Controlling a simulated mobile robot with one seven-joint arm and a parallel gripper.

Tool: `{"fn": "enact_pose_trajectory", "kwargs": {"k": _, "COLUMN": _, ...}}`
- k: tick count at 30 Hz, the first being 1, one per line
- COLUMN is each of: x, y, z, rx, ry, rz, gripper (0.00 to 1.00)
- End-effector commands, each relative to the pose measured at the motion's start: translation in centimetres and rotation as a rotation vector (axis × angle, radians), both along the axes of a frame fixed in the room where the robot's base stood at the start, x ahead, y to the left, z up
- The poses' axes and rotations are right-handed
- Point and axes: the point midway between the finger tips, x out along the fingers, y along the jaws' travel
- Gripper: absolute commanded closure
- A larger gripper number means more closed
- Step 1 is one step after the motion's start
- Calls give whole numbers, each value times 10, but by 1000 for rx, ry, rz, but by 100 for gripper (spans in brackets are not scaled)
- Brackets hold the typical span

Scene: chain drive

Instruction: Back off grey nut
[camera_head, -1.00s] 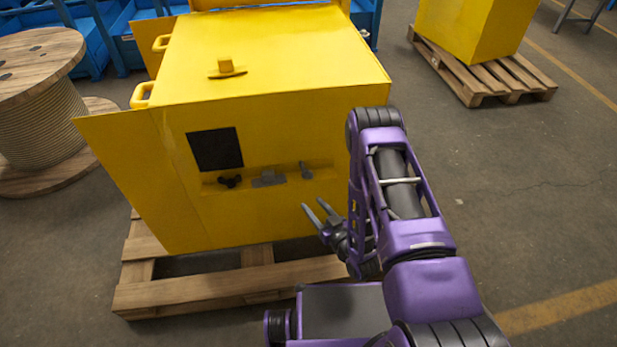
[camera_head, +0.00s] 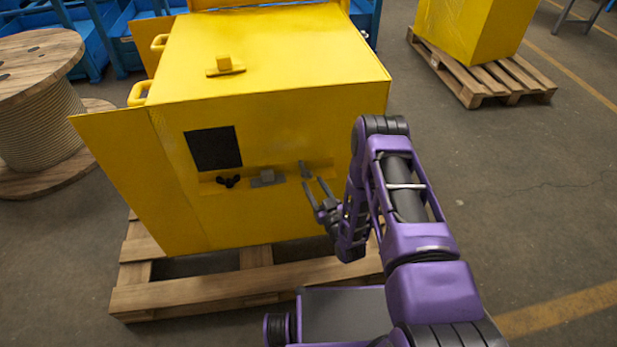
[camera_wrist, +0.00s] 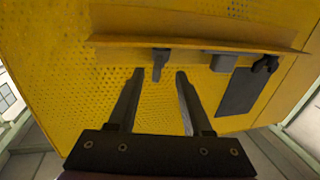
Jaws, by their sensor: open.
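Three small fittings sit in a row on a ledge of the yellow cabinet (camera_head: 270,225). On the right is a narrow grey piece (camera_head: 305,170), which may be the grey nut; its exact shape is too small to tell. In the middle is a wider grey block (camera_head: 267,179), and on the left a black three-lobed knob (camera_head: 228,181). My gripper (camera_head: 314,183) is open and empty just below the narrow grey piece. In the wrist view that piece (camera_wrist: 160,63) shows between and slightly beyond the open fingertips (camera_wrist: 160,74); I see no contact.
A dark square panel (camera_head: 213,149) lies above the knob. A yellow door (camera_head: 130,175) stands open on the left. The cabinet rests on a wooden pallet (camera_head: 200,297). A cable drum (camera_head: 40,110) stands at the left.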

Motion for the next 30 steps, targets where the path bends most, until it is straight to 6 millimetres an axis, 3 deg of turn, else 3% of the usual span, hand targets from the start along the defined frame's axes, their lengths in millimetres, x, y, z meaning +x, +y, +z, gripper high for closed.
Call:
{"fn": "enact_pose_trajectory", "kwargs": {"k": 3, "x": 20, "y": 9, "z": 0, "rx": 1, "ry": -4, "rz": 1, "gripper": 50}}
{"fn": "enact_pose_trajectory", "kwargs": {"k": 9, "x": 39, "y": 16, "z": 0, "rx": 0, "ry": -1, "rz": 1, "gripper": 50}}
{"fn": "enact_pose_trajectory", "kwargs": {"k": 20, "x": 44, "y": 18, "z": 0, "rx": 0, "ry": 0, "rz": 0, "gripper": 50}}
{"fn": "enact_pose_trajectory", "kwargs": {"k": 28, "x": 44, "y": 18, "z": 0, "rx": 0, "ry": 0, "rz": 0, "gripper": 99}}
{"fn": "enact_pose_trajectory", "kwargs": {"k": 30, "x": 43, "y": 18, "z": 0, "rx": 0, "ry": 0, "rz": 0, "gripper": 100}}
